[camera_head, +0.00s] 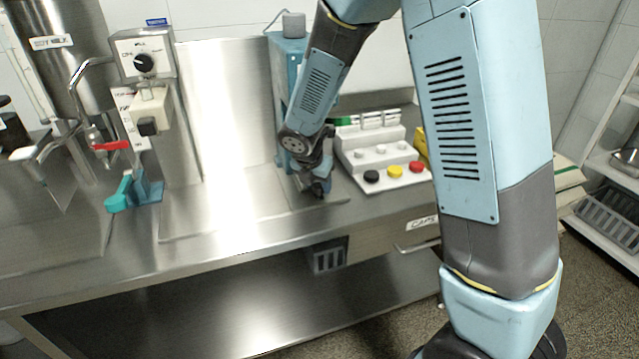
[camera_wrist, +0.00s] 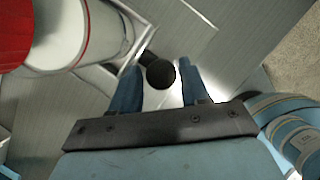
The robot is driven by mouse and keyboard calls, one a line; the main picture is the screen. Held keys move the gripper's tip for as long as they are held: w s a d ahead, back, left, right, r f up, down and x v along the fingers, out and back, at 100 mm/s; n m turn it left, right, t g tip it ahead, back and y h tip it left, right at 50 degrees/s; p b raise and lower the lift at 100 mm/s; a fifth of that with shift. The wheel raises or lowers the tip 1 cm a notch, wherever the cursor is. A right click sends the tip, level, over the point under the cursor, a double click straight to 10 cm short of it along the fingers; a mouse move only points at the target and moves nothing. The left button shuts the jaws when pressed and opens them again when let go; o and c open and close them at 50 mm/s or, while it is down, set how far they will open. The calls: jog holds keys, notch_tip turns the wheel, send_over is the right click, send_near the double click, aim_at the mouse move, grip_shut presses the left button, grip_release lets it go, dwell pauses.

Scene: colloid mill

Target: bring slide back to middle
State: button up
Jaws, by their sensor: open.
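A black round knob (camera_wrist: 160,73) on a short dark stem shows in the wrist view; it may be the slide's handle. My gripper (camera_wrist: 160,84) is open, with one blue finger on each side of the knob. There are gaps between the knob and the fingers. In the head view my gripper (camera_head: 318,186) is low over the steel counter, in front of the blue machine (camera_head: 290,60). My arm and gripper hide the knob there, and I cannot tell the slide's position along its travel.
A white-and-red cylinder (camera_wrist: 80,35) stands close to my left finger in the wrist view. A button panel (camera_head: 385,160) is right of my gripper in the head view. A teal clamp (camera_head: 135,192) stands far left. The steel counter (camera_head: 235,205) between is clear.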

grip_shut()
dwell(0.5)
jog(key=shift+d, duration=0.1)
